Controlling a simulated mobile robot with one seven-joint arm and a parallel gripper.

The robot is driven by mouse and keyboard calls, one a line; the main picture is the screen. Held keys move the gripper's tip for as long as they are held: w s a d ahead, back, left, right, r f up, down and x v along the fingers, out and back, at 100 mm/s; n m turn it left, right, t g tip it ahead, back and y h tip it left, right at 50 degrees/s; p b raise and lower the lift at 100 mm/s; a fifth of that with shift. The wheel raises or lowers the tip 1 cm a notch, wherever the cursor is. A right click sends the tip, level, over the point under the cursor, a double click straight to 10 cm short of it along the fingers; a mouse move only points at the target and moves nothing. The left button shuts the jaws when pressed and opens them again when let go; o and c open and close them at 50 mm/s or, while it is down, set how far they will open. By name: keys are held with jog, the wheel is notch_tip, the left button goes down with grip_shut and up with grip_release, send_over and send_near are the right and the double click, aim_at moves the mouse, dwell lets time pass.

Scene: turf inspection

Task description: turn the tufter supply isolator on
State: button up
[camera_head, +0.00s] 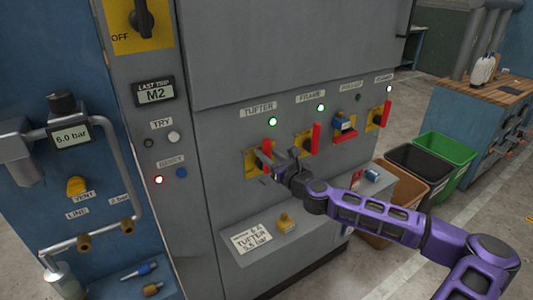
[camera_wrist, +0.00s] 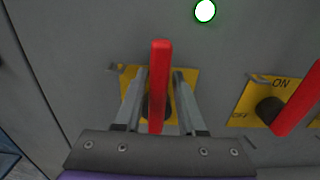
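The tufter isolator's red handle (camera_wrist: 160,75) stands upright in the wrist view, in front of its yellow plate (camera_wrist: 191,78). The plate also shows below the TUFTER label in the head view (camera_head: 251,164). The tufter lamp (camera_head: 273,121) is lit green, and a lit lamp (camera_wrist: 205,11) shows above the handle in the wrist view. My gripper (camera_wrist: 158,82) is open, one finger on each side of the handle, with a visible gap on both sides.
The frame isolator (camera_head: 316,138) stands just right, handle upright, lamp green. Further right, one isolator carries a blue item (camera_head: 344,124), handle crosswise, lamp dark; the guard isolator (camera_head: 385,114) is upright, lamp green. A ledge (camera_head: 240,217) with a tag is below. Bins (camera_head: 441,150) stand right.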

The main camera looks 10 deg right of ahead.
jog(key=shift+o, duration=0.8)
jog(key=shift+s, duration=0.15)
jog(key=v, duration=1.7)
